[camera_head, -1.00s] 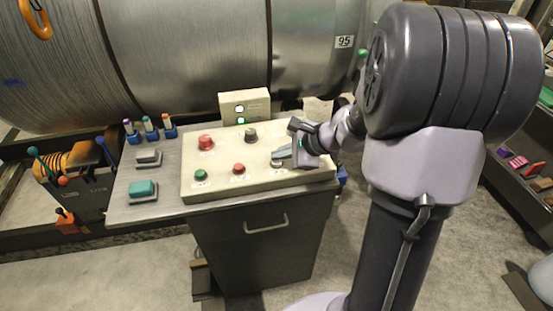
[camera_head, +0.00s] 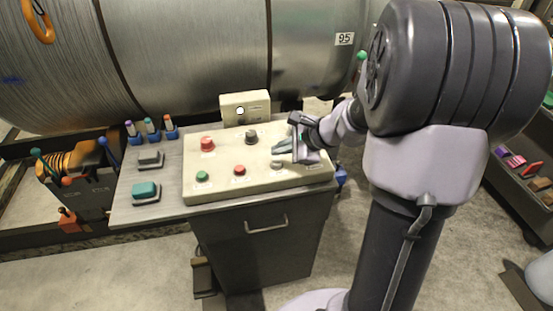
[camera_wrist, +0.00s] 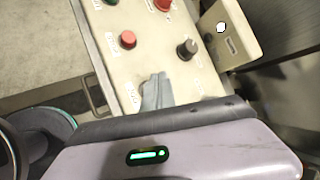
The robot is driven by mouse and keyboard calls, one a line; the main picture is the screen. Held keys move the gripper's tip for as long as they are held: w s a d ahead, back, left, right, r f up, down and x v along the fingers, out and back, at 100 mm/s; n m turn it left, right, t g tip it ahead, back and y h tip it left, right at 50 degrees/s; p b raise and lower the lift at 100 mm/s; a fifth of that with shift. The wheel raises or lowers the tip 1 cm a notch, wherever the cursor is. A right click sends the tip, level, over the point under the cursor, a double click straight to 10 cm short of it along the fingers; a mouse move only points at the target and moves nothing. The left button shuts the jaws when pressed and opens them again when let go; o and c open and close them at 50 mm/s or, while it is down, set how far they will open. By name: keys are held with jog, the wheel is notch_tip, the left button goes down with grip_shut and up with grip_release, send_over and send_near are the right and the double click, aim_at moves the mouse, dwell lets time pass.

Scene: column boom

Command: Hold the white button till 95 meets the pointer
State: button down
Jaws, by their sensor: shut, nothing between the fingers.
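A white plate marked 95 (camera_head: 344,38) is on the right part of the large grey drum (camera_head: 200,50). I cannot make out a pointer for certain; a small green piece (camera_head: 362,56) shows just right of the plate, partly behind my arm. The white button (camera_head: 277,165) is on the front right of the cream control panel (camera_head: 220,182). My gripper (camera_head: 283,147) is shut and empty above the panel, behind the button and apart from it in the picture. Its grey fingers (camera_wrist: 157,92) also show in the wrist view, where the white button is hidden.
The panel also carries a red button (camera_head: 208,145), a black knob (camera_head: 251,137), a green button (camera_head: 202,176) and a smaller red button (camera_head: 239,170). A lamp box (camera_head: 245,108) stands behind it, its white lamp lit. Teal and grey blocks lie left of the panel.

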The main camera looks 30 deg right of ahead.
aim_at(279, 163)
notch_tip(279, 163, up, 4)
jog(key=p, duration=0.3)
jog(key=shift+r, duration=0.2)
jog(key=shift+f, duration=0.1)
jog(key=s+a+r+n+g, duration=0.1)
jog(key=s+a+r+n, duration=0.45)
jog(key=a, duration=0.55)
jog(key=s+a+r+n+h, duration=0.1)
jog(key=s+a+r+n, duration=0.1)
jog(key=s+n, duration=0.4)
jog(key=s+a+r+n+g+h, duration=0.1)
jog(key=s+a+n, duration=0.4)
jog(key=s, duration=0.6)
jog(key=shift+a+r+n, duration=0.2)
jog(key=shift+r+n, duration=0.25)
jog(key=shift+r, duration=0.05)
jog(key=shift+w, duration=0.1)
